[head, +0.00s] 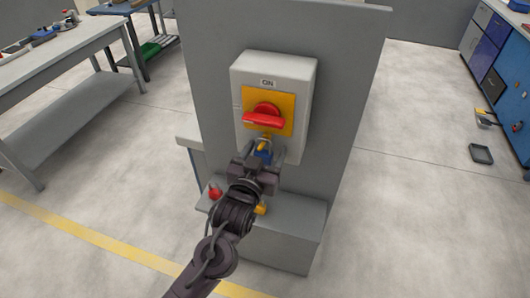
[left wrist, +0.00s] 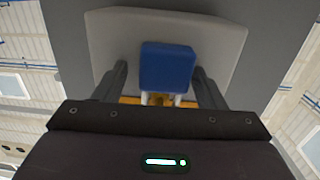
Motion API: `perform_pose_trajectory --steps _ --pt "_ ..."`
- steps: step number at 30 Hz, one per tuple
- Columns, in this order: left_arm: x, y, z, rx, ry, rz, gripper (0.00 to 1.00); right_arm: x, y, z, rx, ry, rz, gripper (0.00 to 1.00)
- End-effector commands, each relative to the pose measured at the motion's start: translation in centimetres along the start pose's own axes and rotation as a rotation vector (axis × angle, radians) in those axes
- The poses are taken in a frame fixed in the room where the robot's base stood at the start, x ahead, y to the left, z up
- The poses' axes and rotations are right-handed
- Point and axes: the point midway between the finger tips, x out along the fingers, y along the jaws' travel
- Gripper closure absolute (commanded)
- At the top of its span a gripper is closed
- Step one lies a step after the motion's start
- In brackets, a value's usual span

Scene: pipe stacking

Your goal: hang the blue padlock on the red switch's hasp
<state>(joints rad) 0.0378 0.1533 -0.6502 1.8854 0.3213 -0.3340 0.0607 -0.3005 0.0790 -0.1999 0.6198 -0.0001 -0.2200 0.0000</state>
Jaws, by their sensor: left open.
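The red switch (head: 264,115) sits on a yellow plate (head: 284,101) on a grey box marked ON. A brass-coloured hasp (head: 264,137) shows just below the red handle. The blue padlock (head: 265,154) is right under it, partly hidden by my left gripper (head: 259,161). In the left wrist view the blue padlock (left wrist: 167,66) lies between my two spread fingers, with gaps on both sides. Its pale shackle legs (left wrist: 160,99) run toward the yellow plate. I cannot tell whether the shackle passes through the hasp. My right gripper is out of view.
A red object (head: 215,192) and a yellow object (head: 260,209) are on the grey ledge (head: 300,217) below the box, close to my left arm. A grey panel (head: 345,70) stands behind the box. A workbench (head: 60,58) is at the left.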

Motion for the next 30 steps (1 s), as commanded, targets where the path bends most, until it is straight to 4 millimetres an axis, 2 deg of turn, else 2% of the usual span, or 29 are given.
perform_pose_trajectory --steps 11,14,24,30 --pt "-0.2 -0.3 0.1 0.000 -0.001 -0.006 0.33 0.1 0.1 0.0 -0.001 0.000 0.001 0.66" --pt "-1.1 -0.2 0.3 0.000 -0.002 -0.005 0.33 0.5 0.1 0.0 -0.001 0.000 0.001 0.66" --pt "-6.6 0.0 0.3 0.000 -0.001 -0.001 0.33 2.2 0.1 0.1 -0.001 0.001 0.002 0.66" --pt "-7.9 0.0 0.0 0.001 0.000 -0.002 0.33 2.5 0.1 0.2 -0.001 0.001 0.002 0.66"
